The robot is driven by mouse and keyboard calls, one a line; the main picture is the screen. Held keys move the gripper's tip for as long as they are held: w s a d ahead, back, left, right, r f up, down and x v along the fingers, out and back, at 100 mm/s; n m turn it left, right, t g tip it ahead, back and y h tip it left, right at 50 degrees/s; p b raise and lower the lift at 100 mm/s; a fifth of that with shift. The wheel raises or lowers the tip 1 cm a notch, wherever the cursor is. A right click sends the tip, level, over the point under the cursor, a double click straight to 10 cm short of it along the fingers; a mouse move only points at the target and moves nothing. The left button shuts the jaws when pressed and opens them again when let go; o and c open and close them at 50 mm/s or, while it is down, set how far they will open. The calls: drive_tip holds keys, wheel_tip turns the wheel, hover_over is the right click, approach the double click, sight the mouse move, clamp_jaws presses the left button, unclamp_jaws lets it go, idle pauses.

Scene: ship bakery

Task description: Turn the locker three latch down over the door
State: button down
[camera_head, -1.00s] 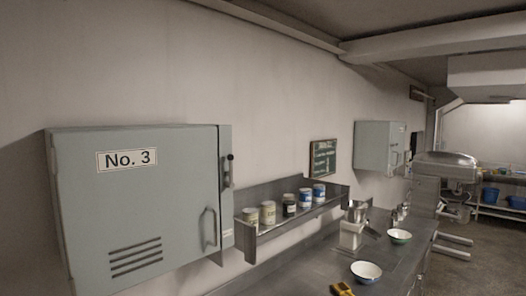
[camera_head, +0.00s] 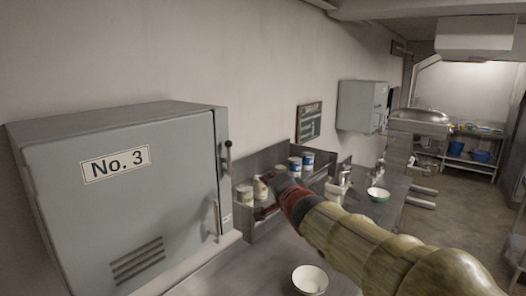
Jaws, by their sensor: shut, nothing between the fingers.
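The grey locker marked No. 3 (camera_head: 75,205) hangs on the left wall with its door shut. Its latch (camera_head: 226,160) sits on the right edge strip beside the door, a small upright lever with a black knob at the top. A bar handle (camera_head: 215,218) is lower on the door. My gripper (camera_head: 264,196) is shut and empty, to the right of the latch and lower in the picture, in front of the shelf. It appears apart from the locker. Its fingertips are small and hard to make out against the shelf.
A wall shelf (camera_head: 246,228) with several tins (camera_head: 308,161) is right of the locker. A second grey locker (camera_head: 358,107) hangs farther back. Floor is clear at right.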

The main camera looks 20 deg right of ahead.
sight(227, 158)
drive_tip(key=shift+w+a+r+m+t+y, duration=0.1)
drive_tip(key=shift+a+r+m+t+y, duration=0.2)
drive_tip(key=shift+r+m, duration=0.45)
drive_tip(key=shift+a+r+m+t+y, duration=0.15)
drive_tip(key=shift+a+r+m+t, duration=0.15)
drive_tip(key=shift+r+m, duration=0.45)
drive_tip(key=shift+w+a+r+m+t+y, duration=0.1)
drive_tip(key=shift+a+r+m+t+y, duration=0.3)
drive_tip(key=shift+r, duration=0.6)
drive_tip(key=shift+d, duration=0.2)
drive_tip(key=w+a, duration=0.4)
drive_tip(key=w, duration=0.4)
drive_tip(key=shift+w, duration=0.3)
drive_tip(key=shift+s+a, duration=0.1)
drive_tip(key=shift+s, duration=0.05)
